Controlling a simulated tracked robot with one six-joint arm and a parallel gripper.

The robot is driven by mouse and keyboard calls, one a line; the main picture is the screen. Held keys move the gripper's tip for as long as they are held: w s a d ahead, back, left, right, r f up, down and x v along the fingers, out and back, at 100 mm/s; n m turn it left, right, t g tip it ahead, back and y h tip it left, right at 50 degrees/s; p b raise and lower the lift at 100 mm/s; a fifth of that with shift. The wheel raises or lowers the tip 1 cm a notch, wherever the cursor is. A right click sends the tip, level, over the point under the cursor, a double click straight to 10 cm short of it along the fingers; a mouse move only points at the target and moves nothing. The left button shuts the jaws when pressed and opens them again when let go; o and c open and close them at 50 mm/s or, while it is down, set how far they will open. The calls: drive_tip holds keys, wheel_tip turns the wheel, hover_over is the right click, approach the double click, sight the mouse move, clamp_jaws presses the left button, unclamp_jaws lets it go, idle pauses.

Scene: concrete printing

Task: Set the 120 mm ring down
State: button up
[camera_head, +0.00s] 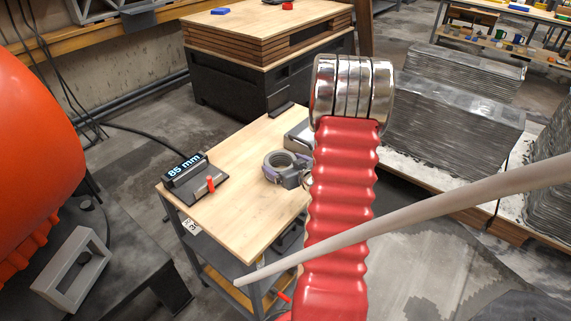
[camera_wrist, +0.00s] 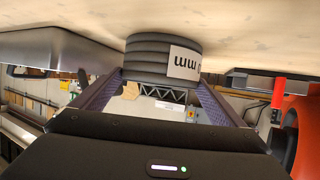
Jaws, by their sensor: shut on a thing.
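A dark grey ribbed ring (camera_wrist: 150,55) sits between the two fingers of my gripper (camera_wrist: 160,88) in the wrist view, which looks upside down. A white label on the ring shows "mm"; its number is cut off from sight. My gripper is shut on the ring. The ring's edge meets the pale wooden tabletop (camera_wrist: 250,30), or is very close to it; I cannot tell which. In the head view the ring (camera_head: 274,162) shows at the right part of the wooden table (camera_head: 240,180), its opening facing up. My red arm hides most of the gripper there.
A display reading "85 mm" (camera_head: 185,170) with a red lever (camera_head: 211,184) stands at the table's left. A grey block (camera_head: 299,136) is just behind the ring, partly hidden. The table's front and middle are clear. Grey layered slabs (camera_head: 450,125) stand at the right.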

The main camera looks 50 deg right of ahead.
drive_tip(key=o, duration=1.4)
drive_tip(key=shift+o, duration=0.2)
drive_tip(key=shift+s+a+r, duration=0.1)
drive_tip(key=shift+s+r, duration=0.2)
drive_tip(key=shift+s, duration=0.15)
drive_tip(key=v, duration=1.1)
